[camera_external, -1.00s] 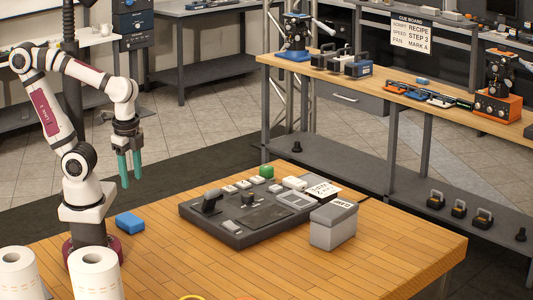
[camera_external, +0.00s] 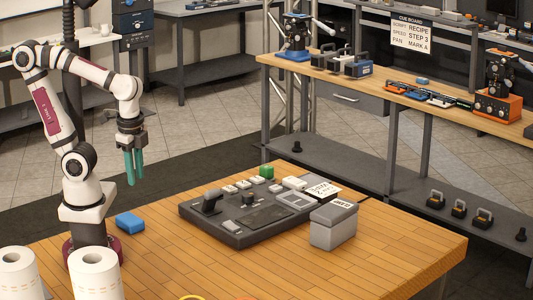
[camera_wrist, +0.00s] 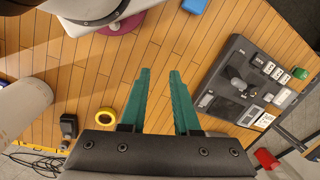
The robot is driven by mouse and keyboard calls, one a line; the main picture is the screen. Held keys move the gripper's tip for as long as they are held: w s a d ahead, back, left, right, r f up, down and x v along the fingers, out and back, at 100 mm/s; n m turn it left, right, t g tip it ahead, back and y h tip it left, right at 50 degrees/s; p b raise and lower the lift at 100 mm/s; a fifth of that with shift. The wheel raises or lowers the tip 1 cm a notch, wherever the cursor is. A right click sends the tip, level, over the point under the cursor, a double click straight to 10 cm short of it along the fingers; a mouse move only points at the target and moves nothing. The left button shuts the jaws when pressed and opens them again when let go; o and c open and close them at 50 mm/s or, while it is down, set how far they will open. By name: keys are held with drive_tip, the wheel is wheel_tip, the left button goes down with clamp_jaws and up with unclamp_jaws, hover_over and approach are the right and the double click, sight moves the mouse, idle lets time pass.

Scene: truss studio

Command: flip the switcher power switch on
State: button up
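The switcher (camera_external: 262,236) is a dark grey sloped console on the wooden table, with a black lever (camera_external: 211,201), a row of pale buttons and a green block (camera_external: 266,171) at its far edge. It also shows at the right of the wrist view (camera_wrist: 222,72), where the green block (camera_wrist: 300,73) is at its upper right. I cannot tell which control is the power switch. My gripper (camera_external: 134,183) has teal fingers pointing down, in the air left of the switcher, touching nothing. In the wrist view, my gripper (camera_wrist: 160,75) is open and empty, with bare table between its fingers.
A grey lidded box (camera_external: 334,228) stands at the switcher's right front. A blue block (camera_external: 130,221) lies near my base. Paper rolls (camera_external: 97,275) stand at the front left. Yellow tape (camera_wrist: 106,116) lies on the table. The table's front middle is largely clear.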

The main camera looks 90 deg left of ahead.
drive_tip(key=w+n, duration=0.1)
drive_tip(key=w, duration=0.1)
drive_tip(key=w+a+r+n, duration=0.1)
drive_tip(key=w+n, duration=0.1)
drive_tip(key=w, duration=0.1)
drive_tip(key=w+a+n, duration=0.1)
drive_tip(key=w, duration=0.2)
drive_tip(key=shift+w+a+r+n, duration=0.2)
drive_tip(key=shift+r+n, duration=0.1)
drive_tip(key=shift+r, duration=0.05)
clamp_jaws()
drive_tip(key=n, duration=0.9)
hover_over(227, 222)
drive_tip(key=w+d, duration=0.2)
drive_tip(key=shift+g+h, duration=0.4)
drive_tip(key=f, duration=0.4)
drive_tip(key=shift+s+a+f, duration=0.2)
drive_tip(key=shift+a+f, duration=0.05)
drive_tip(key=shift+f, duration=0.1)
drive_tip(key=f, duration=0.9)
drive_tip(key=s+a+f, duration=0.1)
drive_tip(key=f, duration=0.4)
drive_tip(key=shift+s+a, duration=0.1)
drive_tip(key=shift+s+f, duration=0.1)
drive_tip(key=shift+f, duration=0.05)
